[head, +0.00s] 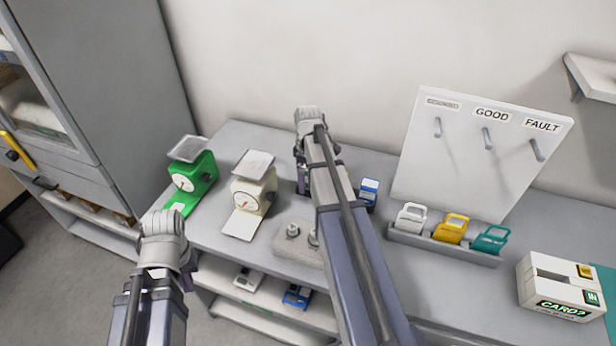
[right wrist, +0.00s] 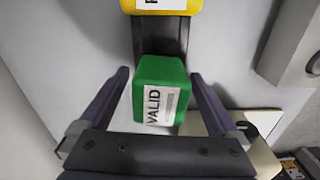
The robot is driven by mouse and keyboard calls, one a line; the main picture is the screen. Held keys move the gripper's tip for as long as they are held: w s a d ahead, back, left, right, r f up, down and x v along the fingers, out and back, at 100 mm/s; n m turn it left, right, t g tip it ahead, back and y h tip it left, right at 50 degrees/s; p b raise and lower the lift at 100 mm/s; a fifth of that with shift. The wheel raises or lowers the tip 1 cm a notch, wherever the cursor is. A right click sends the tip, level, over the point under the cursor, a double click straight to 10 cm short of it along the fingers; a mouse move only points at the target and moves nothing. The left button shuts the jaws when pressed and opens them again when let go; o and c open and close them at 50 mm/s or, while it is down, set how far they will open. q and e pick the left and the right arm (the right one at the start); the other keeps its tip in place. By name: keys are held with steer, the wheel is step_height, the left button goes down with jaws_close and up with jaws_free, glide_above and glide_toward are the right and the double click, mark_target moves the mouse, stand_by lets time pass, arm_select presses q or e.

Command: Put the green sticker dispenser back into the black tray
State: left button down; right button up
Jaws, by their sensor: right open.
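The green sticker dispenser (right wrist: 160,90), with a white VALID label, shows in the right wrist view between the fingers of my right gripper (right wrist: 159,78). The fingers are open, one on each side, with a gap showing. The black tray (right wrist: 160,36) runs under or behind it, and a yellow dispenser (right wrist: 162,4) stands at its far part. I cannot tell whether the green dispenser is fully seated in the tray.
A green scale (head: 193,178) and a cream scale (head: 254,187) stand left of my right arm. A blue dispenser (head: 369,190) and a grey weight block (head: 290,245) are close to it. A rack of tags (head: 445,250) and a white card box (head: 560,285) are at the right.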

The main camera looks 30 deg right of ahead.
step_height(320, 180, up, 8)
steer(key=p, duration=0.8)
steer(key=shift+f, duration=0.1)
